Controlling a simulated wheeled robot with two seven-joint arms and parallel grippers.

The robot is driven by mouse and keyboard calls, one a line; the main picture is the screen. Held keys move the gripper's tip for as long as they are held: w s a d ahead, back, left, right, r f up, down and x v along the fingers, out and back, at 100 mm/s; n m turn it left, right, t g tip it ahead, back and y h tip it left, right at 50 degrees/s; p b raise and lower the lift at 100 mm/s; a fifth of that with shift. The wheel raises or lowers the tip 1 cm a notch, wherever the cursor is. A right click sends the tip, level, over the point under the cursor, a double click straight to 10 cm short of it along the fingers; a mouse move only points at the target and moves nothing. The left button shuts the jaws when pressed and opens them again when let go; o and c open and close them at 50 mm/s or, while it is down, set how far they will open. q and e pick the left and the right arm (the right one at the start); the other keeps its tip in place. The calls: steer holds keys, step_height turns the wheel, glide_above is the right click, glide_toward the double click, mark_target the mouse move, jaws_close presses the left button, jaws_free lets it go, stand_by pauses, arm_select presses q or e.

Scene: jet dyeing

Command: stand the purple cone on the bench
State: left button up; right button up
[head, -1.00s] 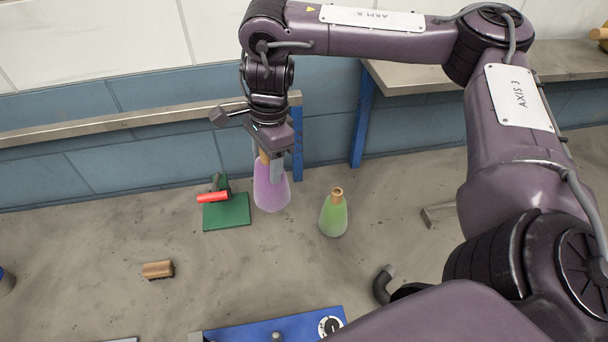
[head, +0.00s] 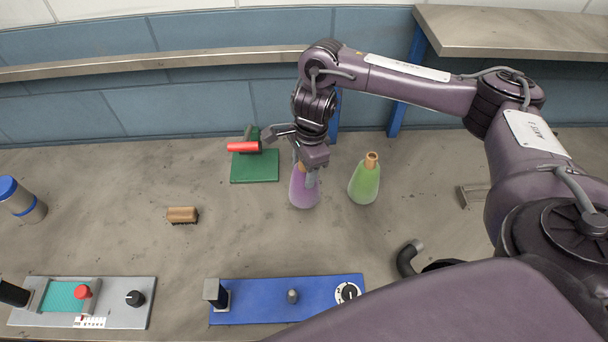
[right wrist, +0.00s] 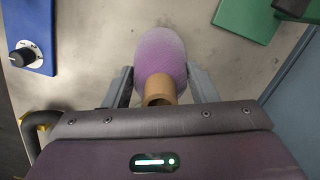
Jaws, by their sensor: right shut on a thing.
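The purple cone (head: 303,191) is in the middle of the head view, upright or nearly so, at the bench (head: 120,220). My right gripper (head: 307,170) comes down on it from above and is shut on its upper part. In the right wrist view the purple cone (right wrist: 162,55) shows between the two fingers (right wrist: 161,88), with its tan neck towards the palm. I cannot tell whether its base touches the bench. My left gripper is not in view.
A green cone (head: 364,182) stands just right of the purple one. A green base with a red handle (head: 254,166) is on the left. A brown brush (head: 183,215), a blue panel (head: 270,298), a grey panel (head: 130,300) and a blue-capped canister (head: 24,200) are around. Bare bench lies between them.

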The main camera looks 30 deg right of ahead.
step_height(320, 180, down, 2)
steer(key=shift+f, duration=0.25)
steer(key=shift+f+b, duration=0.15)
steer(key=shift+b, duration=0.3)
steer(key=o, duration=1.5)
steer(key=shift+r+p, duration=0.35)
steer(key=shift+r, duration=0.15)
steer(key=r, duration=0.3)
steer(key=d+r+p, duration=0.1)
steer(key=r, duration=0.3)
steer(key=r+p, duration=0.1)
steer(key=r, duration=0.3)
steer(key=shift+s+d+r, duration=0.1)
steer(key=shift+d+r, duration=0.05)
steer(key=shift+d, duration=0.05)
